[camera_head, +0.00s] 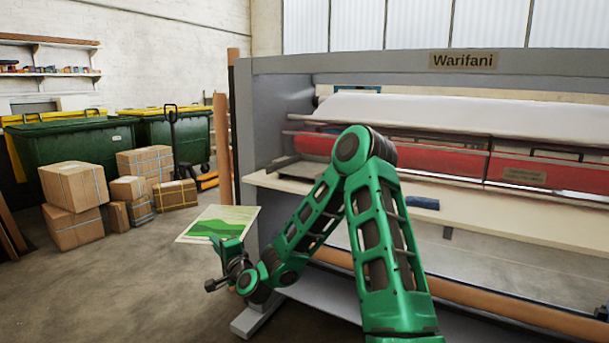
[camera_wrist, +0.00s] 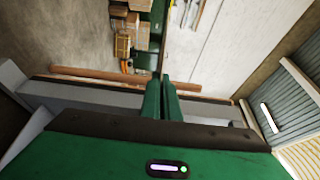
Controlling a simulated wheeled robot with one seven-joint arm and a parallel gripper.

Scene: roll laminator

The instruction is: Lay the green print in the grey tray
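The green print (camera_head: 208,229), a pale sheet with green hill shapes, is in the air left of the laminator in the head view. My gripper (camera_head: 222,243) is at its lower right edge, with its fingers close together on the sheet. In the wrist view the two green fingers (camera_wrist: 161,98) lie nearly side by side with a thin gap. The print's face does not show there. I cannot make out the grey tray for sure in either view.
The grey laminator (camera_head: 400,66) fills the right side, with a red roller (camera_head: 450,160) and a pale feed table (camera_head: 500,217). A small blue item (camera_head: 422,203) lies on the table. Cartons (camera_head: 75,187) and green bins (camera_head: 75,143) stand at left. Floor before them is clear.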

